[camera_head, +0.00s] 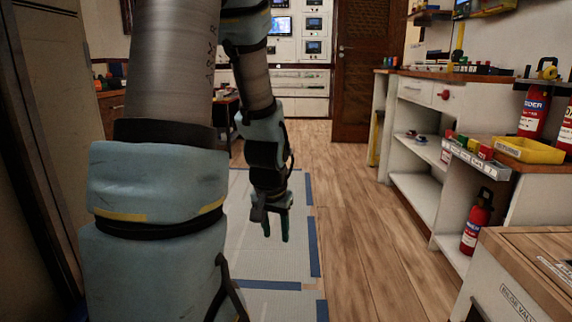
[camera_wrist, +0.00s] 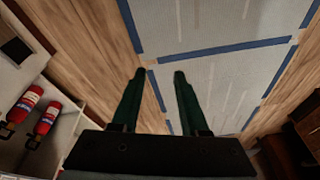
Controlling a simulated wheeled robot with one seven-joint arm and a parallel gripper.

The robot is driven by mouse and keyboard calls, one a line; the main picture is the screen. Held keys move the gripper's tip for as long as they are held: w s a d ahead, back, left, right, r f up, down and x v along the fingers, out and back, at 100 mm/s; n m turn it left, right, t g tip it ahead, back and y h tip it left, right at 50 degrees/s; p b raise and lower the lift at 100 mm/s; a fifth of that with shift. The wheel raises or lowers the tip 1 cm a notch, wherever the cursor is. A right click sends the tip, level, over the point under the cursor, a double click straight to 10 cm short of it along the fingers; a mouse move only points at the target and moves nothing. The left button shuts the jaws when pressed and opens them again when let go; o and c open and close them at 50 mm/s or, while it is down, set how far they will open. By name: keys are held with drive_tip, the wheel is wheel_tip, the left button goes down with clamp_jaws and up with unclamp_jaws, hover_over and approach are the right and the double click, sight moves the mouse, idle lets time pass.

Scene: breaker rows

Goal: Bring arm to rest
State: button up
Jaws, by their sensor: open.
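My gripper (camera_head: 275,226) hangs at the end of my bent arm, pointing down over the floor, left of the middle in the head view. In the wrist view my gripper (camera_wrist: 160,75) shows two dark green fingers standing apart with nothing between them. Below the fingers is a grey floor mat (camera_wrist: 215,85) edged with blue tape. The same mat (camera_head: 297,260) lies under the arm in the head view. My upper arm hides much of the left side of the room.
A white shelf unit (camera_head: 415,201) with fire extinguishers (camera_head: 477,222) and a yellow tray (camera_head: 528,150) stands at the right. A wooden-topped cabinet (camera_head: 530,250) is at the near right. Wooden floor (camera_head: 345,225) is clear between. A brown door (camera_head: 356,75) is at the back.

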drive_tip(key=s+a+r+n+g, duration=0.1)
drive_tip(key=s+a+r+n, duration=0.3)
drive_tip(key=s, duration=0.3)
wheel_tip(320, 180, up, 39)
drive_tip(key=m+p, duration=0.1)
drive_tip(key=p, duration=3.8)
drive_tip(key=shift+a+f+g, duration=0.15)
drive_tip(key=shift+g, duration=0.15)
